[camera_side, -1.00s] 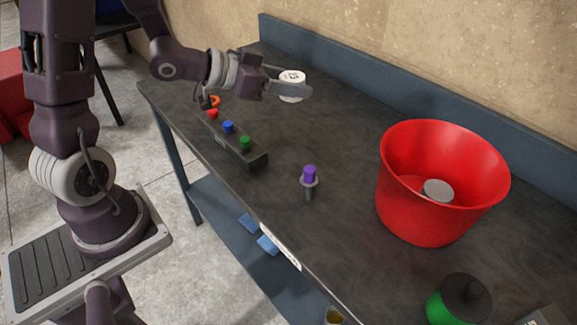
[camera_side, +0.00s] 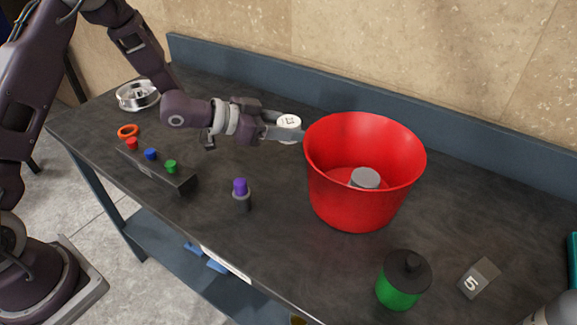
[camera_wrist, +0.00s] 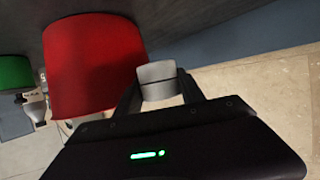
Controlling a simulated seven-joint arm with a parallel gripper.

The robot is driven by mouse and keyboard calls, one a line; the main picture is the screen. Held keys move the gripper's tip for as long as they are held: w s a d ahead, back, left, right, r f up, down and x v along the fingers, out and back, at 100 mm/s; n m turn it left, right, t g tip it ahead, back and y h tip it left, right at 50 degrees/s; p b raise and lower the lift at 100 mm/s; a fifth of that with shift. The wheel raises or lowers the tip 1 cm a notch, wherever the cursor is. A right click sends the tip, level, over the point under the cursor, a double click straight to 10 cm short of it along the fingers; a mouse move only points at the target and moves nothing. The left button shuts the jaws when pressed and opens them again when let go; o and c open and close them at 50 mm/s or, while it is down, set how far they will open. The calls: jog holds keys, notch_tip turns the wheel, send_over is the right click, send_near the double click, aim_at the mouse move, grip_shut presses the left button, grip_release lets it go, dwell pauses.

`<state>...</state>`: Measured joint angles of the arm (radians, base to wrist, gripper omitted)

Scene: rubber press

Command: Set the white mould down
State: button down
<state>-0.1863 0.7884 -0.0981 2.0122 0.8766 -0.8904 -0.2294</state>
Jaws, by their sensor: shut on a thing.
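The white mould (camera_side: 289,124) is a short round cylinder with a dark mark on its top. My gripper (camera_side: 284,135) is shut on it, with a finger across its near side in the side view. In the wrist view the mould (camera_wrist: 158,80) sits between the two fingers of my gripper (camera_wrist: 160,92). It is close to the left rim of the red bucket (camera_side: 340,205) in the side view. The bucket (camera_wrist: 92,65) also shows beside it in the wrist view. I cannot tell how high the mould is above the dark table (camera_side: 270,225).
A grey cylinder (camera_side: 365,177) is inside the bucket. A button box (camera_side: 158,172), orange ring (camera_side: 128,131), silver wheel (camera_side: 138,96) and purple-topped piece (camera_side: 240,188) stand left. A green jar (camera_side: 398,290) and numbered block (camera_side: 479,278) stand front right. A raised edge (camera_side: 235,70) runs along the back.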

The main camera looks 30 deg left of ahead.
aim_at(288, 172)
notch_tip(288, 172, down, 10)
jog(key=shift+f, duration=0.25)
jog(key=shift+f, duration=0.15)
jog(key=c, duration=0.7)
grip_release()
jog(key=shift+r, duration=0.2)
jog(key=v, duration=0.2)
jog(key=shift+s+a+r, duration=0.1)
jog(key=shift+s+a, duration=0.2)
notch_tip(288, 172, up, 7)
